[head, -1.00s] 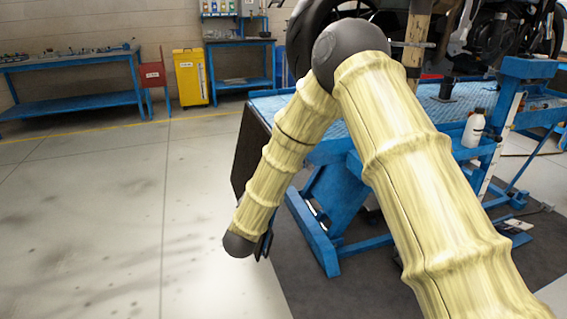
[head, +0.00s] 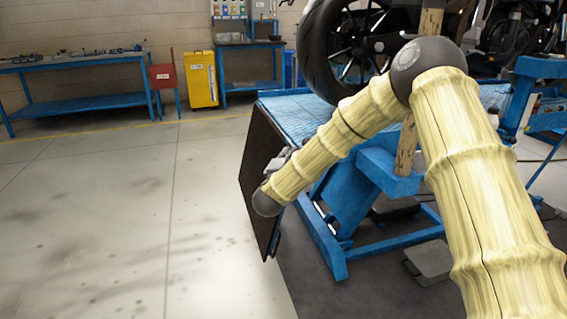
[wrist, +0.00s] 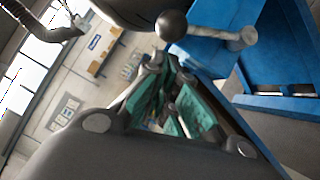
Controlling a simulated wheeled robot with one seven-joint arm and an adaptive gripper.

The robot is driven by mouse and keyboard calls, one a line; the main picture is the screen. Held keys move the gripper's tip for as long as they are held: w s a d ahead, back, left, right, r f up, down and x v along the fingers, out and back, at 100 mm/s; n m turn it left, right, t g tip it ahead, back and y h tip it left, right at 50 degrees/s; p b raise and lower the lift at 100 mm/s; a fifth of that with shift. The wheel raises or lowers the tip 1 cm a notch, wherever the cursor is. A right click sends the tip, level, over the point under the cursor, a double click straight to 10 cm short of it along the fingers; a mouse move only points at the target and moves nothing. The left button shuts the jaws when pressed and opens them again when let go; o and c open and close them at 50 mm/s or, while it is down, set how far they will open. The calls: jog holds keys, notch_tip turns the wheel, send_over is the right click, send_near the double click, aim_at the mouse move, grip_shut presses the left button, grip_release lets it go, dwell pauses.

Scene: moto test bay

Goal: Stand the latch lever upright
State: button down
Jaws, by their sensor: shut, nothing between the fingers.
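In the wrist view, a grey rod with a dark ball knob (wrist: 172,25) runs sideways in front of blue steelwork; I take it to be the latch lever. It lies across the picture rather than along my fingers, and its true tilt is hard to judge. My gripper (wrist: 164,66) is shut and empty, with teal pads showing between its links. Its tips point toward the knob and look apart from it, though the gap is unclear. In the head view, my arm hides most of the gripper, and I cannot pick out the lever.
A blue lift table (head: 290,105) carries a motorcycle with a large black wheel (head: 345,45). A dark panel (head: 254,165) hangs at its near end, close to my wrist. Open floor (head: 120,220) lies to the left. A yellow cabinet (head: 201,80) stands far back.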

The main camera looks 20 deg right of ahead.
jog(key=shift+w+d+r, duration=0.2)
jog(key=shift+d, duration=0.55)
jog(key=shift+r, duration=0.15)
jog(key=p, duration=0.2)
jog(key=shift+r+p, duration=0.25)
jog(key=shift+p, duration=0.1)
jog(key=shift+d+f+p, duration=0.1)
jog(key=shift+d+p, duration=0.05)
jog(key=shift+p, duration=0.2)
